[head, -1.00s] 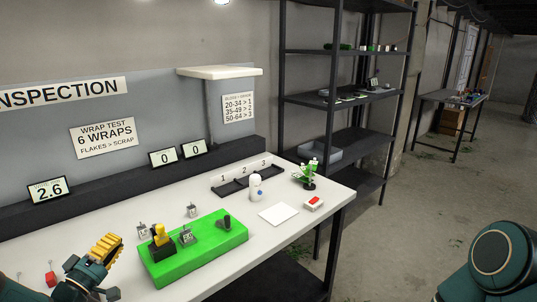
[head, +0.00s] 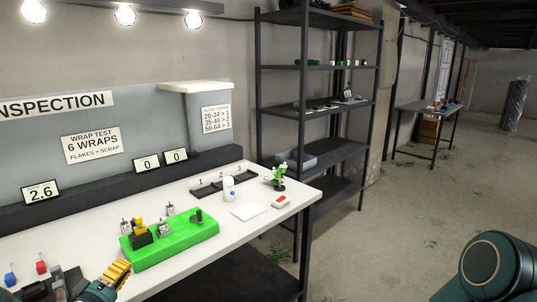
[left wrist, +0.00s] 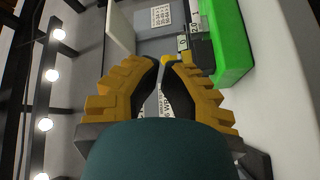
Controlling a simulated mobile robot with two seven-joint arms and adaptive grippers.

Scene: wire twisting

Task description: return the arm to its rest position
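My left gripper (head: 117,274) is at the lower left of the head view, over the front part of the white bench (head: 222,238). Its yellow fingers lie close together with nothing held between them. They also show in the left wrist view (left wrist: 163,62), tips nearly meeting. The gripper is apart from the green block (head: 190,240), which bears a yellow-topped dark fixture (head: 140,235) and a dark lever (head: 197,216). The green block also shows at upper right in the left wrist view (left wrist: 230,40). Only a rounded teal joint of my right arm shows; its gripper is out of view.
A black shelf (head: 313,160) stands behind. The floor at right is mostly clear.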

